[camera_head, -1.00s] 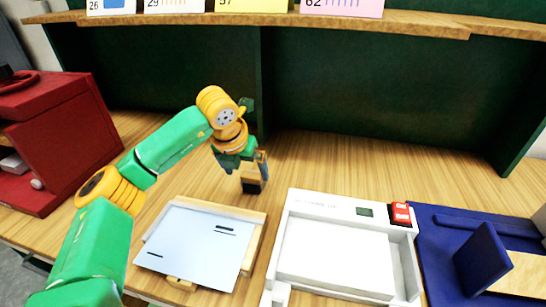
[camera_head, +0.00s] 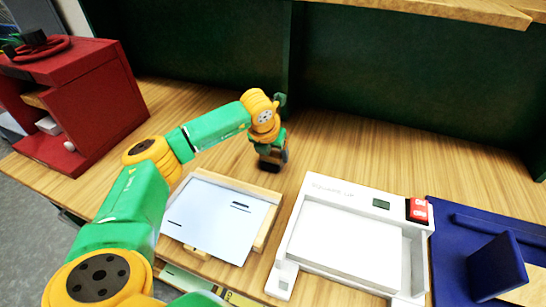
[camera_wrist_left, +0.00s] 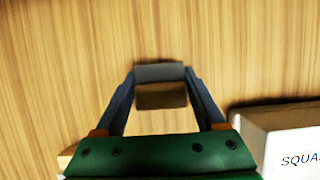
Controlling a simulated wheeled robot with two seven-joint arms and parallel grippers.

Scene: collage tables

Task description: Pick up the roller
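The roller (camera_wrist_left: 161,95) seems to be the small block with a grey upper part and a brown lower part in the left wrist view. It stands on the wooden table between the fingertips of my left gripper (camera_wrist_left: 161,82). The fingers are spread wide, one on each side, very close to its ends; I see no clear grip. In the head view my left gripper (camera_head: 270,150) points down at the table behind the white sheet, and the dark block (camera_head: 270,165) shows low at its fingertips, mostly hidden. My right gripper is not in view.
A board with a pale sheet (camera_head: 215,215) lies in front of the gripper. A white tray device (camera_head: 335,190) with red buttons stands right of it, then a blue fixture (camera_head: 450,260). A red cabinet (camera_head: 100,85) is at left. Bare table lies behind.

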